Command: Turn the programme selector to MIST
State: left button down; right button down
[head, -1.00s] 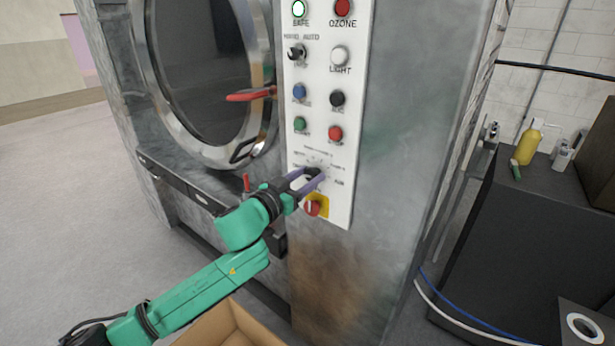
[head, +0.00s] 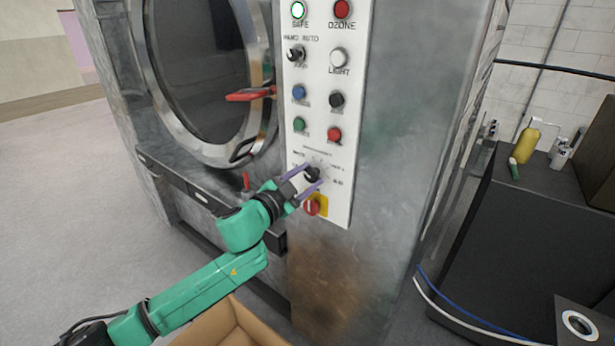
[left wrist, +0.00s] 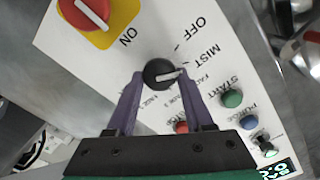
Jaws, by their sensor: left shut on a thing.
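The programme selector (head: 312,174) is a round black knob low on the white control panel. In the left wrist view the selector (left wrist: 158,74) has a white pointer aimed right, roughly toward the area just below the printed word MIST (left wrist: 201,57). I cannot tell exactly which mark it meets. My left gripper (head: 314,175) is shut on the selector, with one purple finger on each side; the gripper also shows in the left wrist view (left wrist: 161,76). OFF is printed above MIST in that view, and smaller labels below are partly hidden by a finger. My right gripper is not in view.
A red rotary switch on a yellow plate (head: 312,207) sits just below the selector. Green (head: 299,124) and red (head: 334,135) buttons are above. The washer door has a red handle (head: 250,94). An open cardboard box (head: 225,325) stands below my left arm.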

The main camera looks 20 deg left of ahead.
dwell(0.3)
pick_arm(q)
jog(key=shift+c, duration=1.6)
grip_release()
jog(key=b+v, duration=0.5)
jog(key=v, duration=0.9)
jog(key=shift+s, duration=0.25)
